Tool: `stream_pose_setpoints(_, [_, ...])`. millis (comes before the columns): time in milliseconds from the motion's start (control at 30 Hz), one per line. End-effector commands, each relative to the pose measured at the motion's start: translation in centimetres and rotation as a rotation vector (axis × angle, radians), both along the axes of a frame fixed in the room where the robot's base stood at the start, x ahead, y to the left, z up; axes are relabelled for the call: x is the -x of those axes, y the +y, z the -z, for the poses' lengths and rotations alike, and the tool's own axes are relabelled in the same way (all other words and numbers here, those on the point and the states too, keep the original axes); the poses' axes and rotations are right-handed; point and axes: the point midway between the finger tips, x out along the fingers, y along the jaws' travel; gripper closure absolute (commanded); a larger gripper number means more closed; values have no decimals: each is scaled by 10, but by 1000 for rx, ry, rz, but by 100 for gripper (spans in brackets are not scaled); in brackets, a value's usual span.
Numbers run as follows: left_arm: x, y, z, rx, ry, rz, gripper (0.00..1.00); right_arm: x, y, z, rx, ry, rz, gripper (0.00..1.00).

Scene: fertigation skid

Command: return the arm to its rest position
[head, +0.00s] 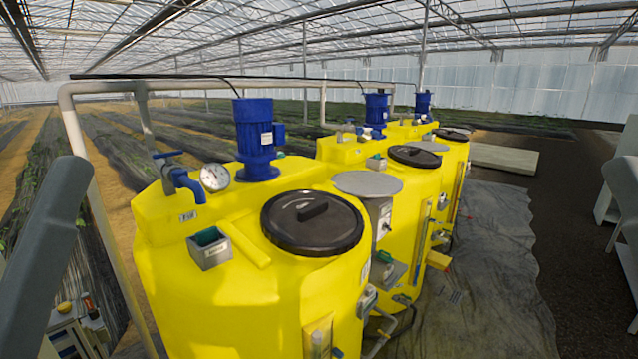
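A dark grey link of my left arm (48,255) rises along the left edge of the head view.
Yellow tanks stand in a row; the nearest tank (215,305) has a black lid (312,222), blue motor (255,138), pressure gauge (214,177) and small grey box (209,248). A grey pipe frame (88,165) stands behind. Ground sheet (500,290) lies right.

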Motion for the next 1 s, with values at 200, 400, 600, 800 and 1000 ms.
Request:
stream_pose_setpoints(200, [0, 0, -130, 1, 1, 1, 5, 0, 0, -130, 0, 0, 0, 100])
stream_pose_setpoints(400, [0, 0, -169, 0, 1, 1, 5, 0, 0, -170, 0, 0, 0, 100])
stream_pose_setpoints(600, [0, 0, -165, 1, 1, 2, 5, 0, 0, -165, 0, 1, 0, 100])
stream_pose_setpoints(800, [0, 0, -122, 1, 1, 2, 5, 0, 0, -122, 0, 1, 0, 100])
stream_pose_setpoints(1000, [0, 0, -26, 1, 1, 2, 5, 0, 0, -25, 0, 1, 0, 100])
